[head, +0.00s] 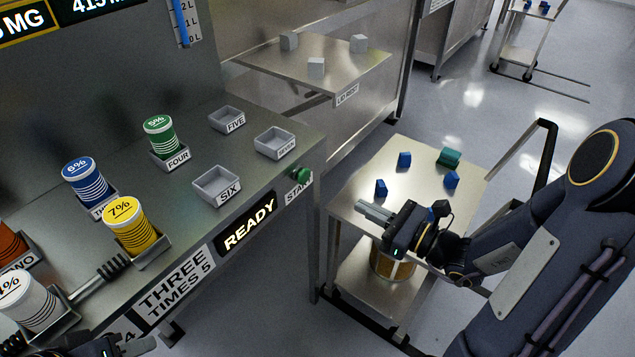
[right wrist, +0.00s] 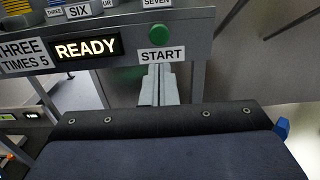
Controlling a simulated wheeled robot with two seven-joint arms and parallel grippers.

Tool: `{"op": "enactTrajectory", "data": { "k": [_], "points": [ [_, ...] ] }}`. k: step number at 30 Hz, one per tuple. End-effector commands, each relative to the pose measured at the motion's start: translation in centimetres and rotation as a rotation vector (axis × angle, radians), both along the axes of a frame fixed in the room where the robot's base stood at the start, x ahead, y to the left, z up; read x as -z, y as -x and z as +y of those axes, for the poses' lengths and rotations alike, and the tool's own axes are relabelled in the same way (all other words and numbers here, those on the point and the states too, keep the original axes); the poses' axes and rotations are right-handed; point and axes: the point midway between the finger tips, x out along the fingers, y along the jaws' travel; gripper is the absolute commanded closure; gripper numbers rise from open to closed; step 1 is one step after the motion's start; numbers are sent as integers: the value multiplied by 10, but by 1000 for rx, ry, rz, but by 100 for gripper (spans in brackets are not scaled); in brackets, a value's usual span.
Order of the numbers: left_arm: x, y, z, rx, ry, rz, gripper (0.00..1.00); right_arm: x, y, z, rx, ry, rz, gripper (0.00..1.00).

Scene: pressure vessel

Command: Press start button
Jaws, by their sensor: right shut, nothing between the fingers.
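The green start button (head: 302,175) sits on the front face at the right end of the steel console, beside a START label partly visible in the head view. In the right wrist view the round green button (right wrist: 158,35) is above the full START label. My right gripper (head: 373,212) is shut and empty, pointing toward the console, apart from the button. In the right wrist view its fingertips (right wrist: 158,70) appear just below the START label. My left gripper (head: 128,344) is only partly in view at the bottom left edge; its jaws are unclear.
A lit READY display (head: 249,221) is left of the button. Coloured canisters, such as the yellow one (head: 131,225), stand in console trays; trays FIVE, SIX and SEVEN are empty. A steel cart (head: 350,180) with blue and green blocks stands below my right arm.

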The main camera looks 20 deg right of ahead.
Motion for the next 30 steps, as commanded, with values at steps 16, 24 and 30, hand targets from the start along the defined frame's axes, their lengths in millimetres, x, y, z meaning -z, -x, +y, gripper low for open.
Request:
{"op": "enactTrajectory", "data": {
  "k": [16,24,30],
  "points": [
    [-1,0,0,0,0,0,64,-1,-84,68,-7,0,-2,100],
    [-2,0,0,0,0,0,64,0,-100,79,-3,-1,-1,100],
    [-2,0,0,0,0,0,64,0,-100,79,-2,-1,-1,100]
  ]
}}
